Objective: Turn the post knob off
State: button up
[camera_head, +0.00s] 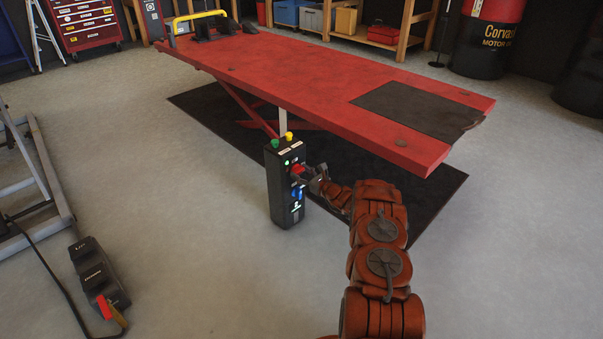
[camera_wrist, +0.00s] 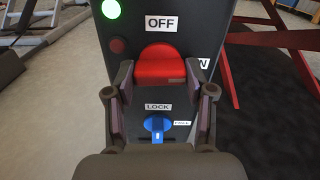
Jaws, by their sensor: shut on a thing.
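The black control post (camera_head: 283,185) stands on the floor beside the red lift table. In the wrist view the post's face (camera_wrist: 215,30) carries a red knob (camera_wrist: 162,65) under an OFF label (camera_wrist: 162,22), with part of another label at its right. My gripper (camera_head: 308,175) reaches the post from the right. In the wrist view its two fingers (camera_wrist: 165,78) stand on either side of the red knob, shut on it. A green light (camera_wrist: 111,9) glows at the upper left. A blue knob (camera_wrist: 158,124) with a LOCK label sits below.
The red lift table (camera_head: 300,80) stands above a black mat (camera_head: 240,115) behind the post. A pedal unit (camera_head: 98,272) with a cable lies on the floor at the left, near a grey metal frame (camera_head: 50,185). The floor between is clear.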

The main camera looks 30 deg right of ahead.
jog(key=n+p, duration=0.1)
jog(key=n, duration=0.2)
jog(key=shift+w+a+r, duration=0.1)
jog(key=n+b, duration=0.1)
jog(key=n, duration=0.2)
jog(key=n+b, duration=0.1)
jog(key=shift+f+n+b, duration=0.25)
jog(key=shift+n+b, duration=0.05)
jog(key=n+b, duration=0.7)
jog(key=b, duration=0.1)
jog(key=shift+n, duration=0.3)
jog(key=shift+n+b, duration=0.4)
jog(key=shift+n, duration=0.6)
jog(key=shift+r, duration=0.1)
jog(key=o, duration=1.2)
jog(key=shift+c, duration=0.2)
jog(key=shift+s, duration=0.2)
